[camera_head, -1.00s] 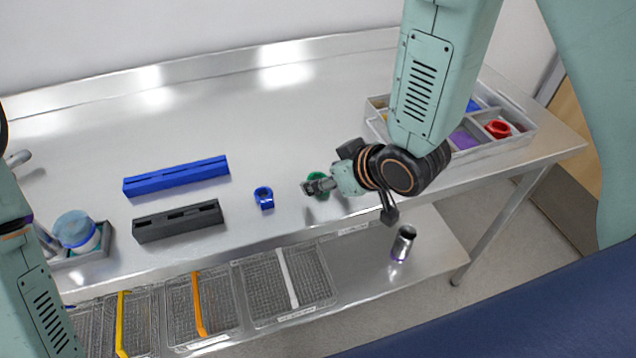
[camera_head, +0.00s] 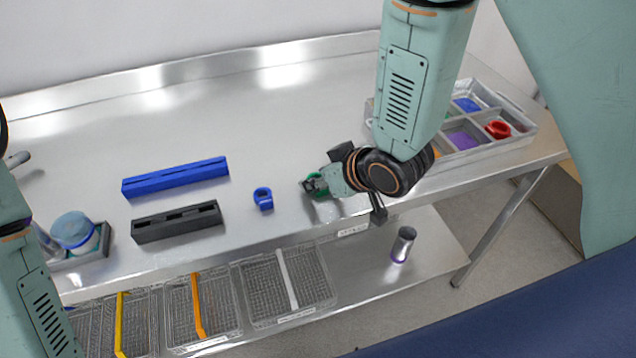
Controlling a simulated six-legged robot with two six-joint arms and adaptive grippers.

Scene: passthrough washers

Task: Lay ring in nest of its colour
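A green ring (camera_head: 322,191) lies on the steel table near its front edge. My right gripper (camera_head: 314,186) is down at the green ring and partly covers it; whether its fingers are closed on the ring is unclear. A blue ring (camera_head: 263,198) lies just left of it. A grey compartment tray (camera_head: 487,146) stands at the right end of the table. It shows a blue nest (camera_head: 466,104), a purple nest (camera_head: 461,139) and a red ring or nest (camera_head: 498,129). My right arm hides the tray's left part.
A blue bar (camera_head: 176,177) and a black slotted block (camera_head: 177,221) lie left of the rings. A white-and-blue round container (camera_head: 76,232) stands in a grey holder at far left. Wire baskets (camera_head: 285,285) and a metal cylinder (camera_head: 402,244) are on the lower shelf. The table's back is clear.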

